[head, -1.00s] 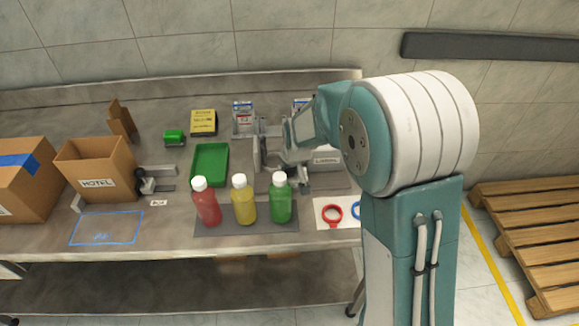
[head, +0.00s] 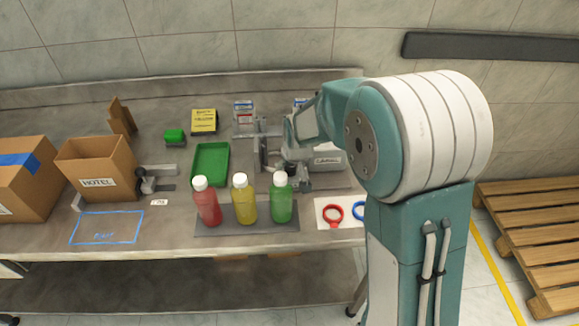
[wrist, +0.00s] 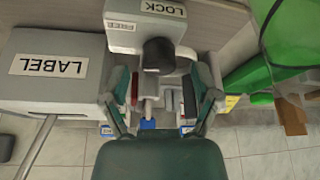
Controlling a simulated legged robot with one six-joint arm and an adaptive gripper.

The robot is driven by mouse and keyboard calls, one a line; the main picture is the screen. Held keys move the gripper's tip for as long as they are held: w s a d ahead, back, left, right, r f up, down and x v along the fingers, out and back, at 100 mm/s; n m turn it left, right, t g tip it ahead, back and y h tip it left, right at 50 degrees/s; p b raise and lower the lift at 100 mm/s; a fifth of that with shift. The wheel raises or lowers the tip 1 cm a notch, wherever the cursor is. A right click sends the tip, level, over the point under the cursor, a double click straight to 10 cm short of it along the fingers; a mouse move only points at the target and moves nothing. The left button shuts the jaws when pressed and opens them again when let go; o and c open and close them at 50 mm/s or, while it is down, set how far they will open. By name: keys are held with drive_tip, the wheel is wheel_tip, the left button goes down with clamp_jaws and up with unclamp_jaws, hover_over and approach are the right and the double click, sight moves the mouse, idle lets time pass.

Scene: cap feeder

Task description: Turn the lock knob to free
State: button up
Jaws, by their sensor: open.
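In the wrist view, a grey block bears a LOCK label (wrist: 164,8) at the top and a FREE label (wrist: 122,26) to its left. The dark lock knob (wrist: 158,53) sticks out from this block near the middle. My gripper (wrist: 162,82) is open, with one finger on either side below the knob and nothing between the pads. The knob lies just ahead of the fingertips; I cannot tell whether they touch it. In the head view my gripper (head: 298,160) is at the grey feeder (head: 265,150), and my arm hides much of it.
A LABEL box (wrist: 52,72) stands close left of my gripper; a green tray (wrist: 270,75) is right. In the head view, red (head: 207,205), yellow (head: 243,202) and green (head: 281,200) bottles stand in front. Cardboard boxes (head: 98,170) stand left.

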drive_tip(key=v, duration=1)
drive_tip(key=shift+r, duration=0.2)
drive_tip(key=shift+s, duration=0.1)
